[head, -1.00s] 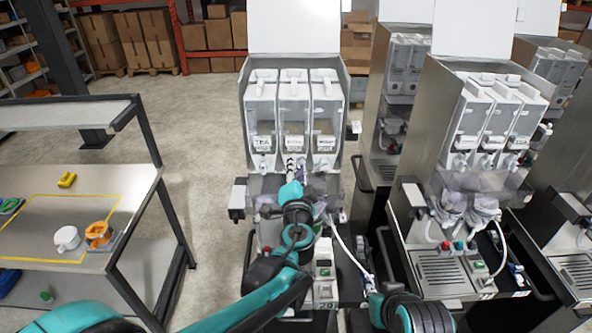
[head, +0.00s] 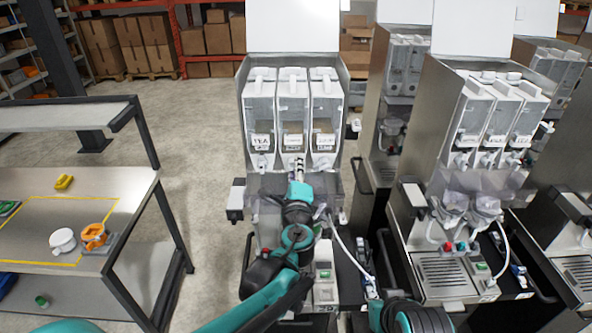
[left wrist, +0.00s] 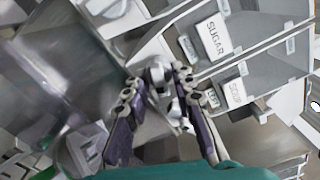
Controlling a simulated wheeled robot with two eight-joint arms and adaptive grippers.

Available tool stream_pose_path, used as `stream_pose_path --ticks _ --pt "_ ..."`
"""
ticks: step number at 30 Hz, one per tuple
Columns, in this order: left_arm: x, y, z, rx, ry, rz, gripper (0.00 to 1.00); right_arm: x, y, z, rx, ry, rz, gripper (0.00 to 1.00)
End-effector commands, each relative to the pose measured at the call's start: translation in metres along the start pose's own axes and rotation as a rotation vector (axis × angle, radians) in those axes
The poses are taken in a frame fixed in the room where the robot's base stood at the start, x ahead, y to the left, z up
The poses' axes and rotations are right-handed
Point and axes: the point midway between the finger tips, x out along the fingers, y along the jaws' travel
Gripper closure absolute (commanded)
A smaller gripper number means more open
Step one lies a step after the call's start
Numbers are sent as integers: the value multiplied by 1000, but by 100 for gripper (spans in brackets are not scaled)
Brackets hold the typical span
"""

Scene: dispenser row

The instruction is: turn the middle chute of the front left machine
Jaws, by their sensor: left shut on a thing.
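The front left machine (head: 252,110) stands in the middle of the head view, with three clear canisters and a small white chute under each. Its middle chute (left wrist: 160,76) shows in the left wrist view as a white spout between my fingers. In the head view my gripper mostly covers that chute. My left gripper (head: 297,166) has come up from below in front of the machine. It also shows in the left wrist view (left wrist: 158,84), its two jointed fingers shut on the chute from both sides. My right gripper cannot be made out.
Canister labels such as SUGAR (left wrist: 212,38) sit close beside my fingers. A second machine (head: 432,160) stands to the right. A table (head: 130,190) with a white cup (head: 62,241) and an orange item (head: 94,236) is at left. Open floor lies between.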

Motion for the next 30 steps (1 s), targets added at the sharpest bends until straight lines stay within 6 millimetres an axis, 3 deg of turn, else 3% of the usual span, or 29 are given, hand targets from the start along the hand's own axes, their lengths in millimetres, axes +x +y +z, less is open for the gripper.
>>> stream_pose_path --ticks 12,28,29,30 --pt "-1 2 -1 176 2 0 100 3 0 2 0 0 0 100" --pt "-1 2 -1 198 2 1 100 3 0 2 0 0 0 100" --pt "-1 3 -1 198 2 1 70 3 0 2 0 0 0 100" --pt "-1 2 -1 198 2 1 69 3 0 2 0 0 0 100"
